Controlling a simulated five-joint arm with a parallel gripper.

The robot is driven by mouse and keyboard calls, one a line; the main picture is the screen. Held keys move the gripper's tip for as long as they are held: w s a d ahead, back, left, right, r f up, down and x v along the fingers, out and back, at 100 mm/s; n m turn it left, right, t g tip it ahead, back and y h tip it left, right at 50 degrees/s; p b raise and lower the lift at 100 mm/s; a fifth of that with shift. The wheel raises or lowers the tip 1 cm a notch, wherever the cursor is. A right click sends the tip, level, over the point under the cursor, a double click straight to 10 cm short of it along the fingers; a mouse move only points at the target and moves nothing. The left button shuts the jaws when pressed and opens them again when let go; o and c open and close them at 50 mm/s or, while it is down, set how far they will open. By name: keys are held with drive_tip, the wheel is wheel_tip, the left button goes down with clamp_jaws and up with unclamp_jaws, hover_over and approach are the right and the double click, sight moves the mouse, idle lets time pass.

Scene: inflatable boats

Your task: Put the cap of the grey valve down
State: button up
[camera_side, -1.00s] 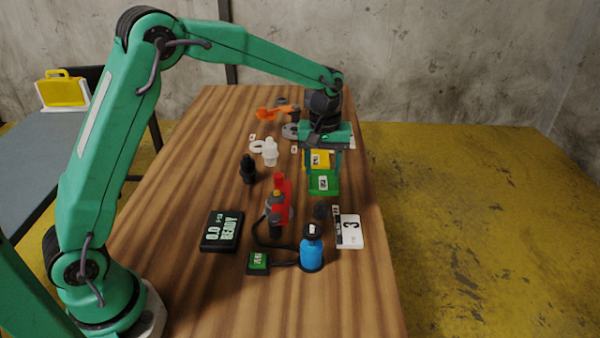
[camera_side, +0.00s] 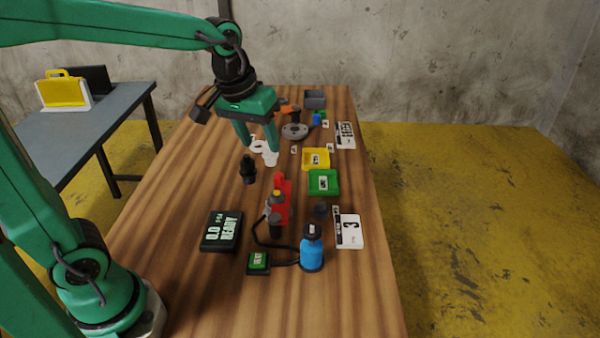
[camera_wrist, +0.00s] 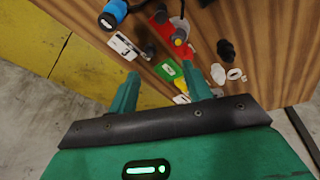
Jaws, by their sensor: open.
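My gripper (camera_side: 256,145) is open and empty, above the table near the white valve (camera_side: 271,158), partly covering it from the side view. In the wrist view the two fingers of my gripper (camera_wrist: 166,92) stand apart, with the white valve (camera_wrist: 218,74) near the right fingertip. A grey round flanged part (camera_side: 295,131) lies farther back; I cannot tell whether it is the grey valve. A small dark grey piece (camera_side: 320,210), possibly a cap, lies left of the card marked 3. The yellow tray (camera_side: 316,158) and green tray (camera_side: 323,182) show labels but no clear cap.
A black valve (camera_side: 248,170) and a white ring (camera_side: 258,147) are close by. A grey bin (camera_side: 315,98) is at the back.

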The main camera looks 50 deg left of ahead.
drive_tip(key=s+a+m+t, duration=0.1)
drive_tip(key=s+m+t, duration=0.1)
drive_tip(key=s, duration=1.1)
drive_tip(key=shift+a+f+m, duration=0.2)
drive_tip(key=shift+f+m, duration=0.1)
drive_tip(key=shift+m, duration=0.6)
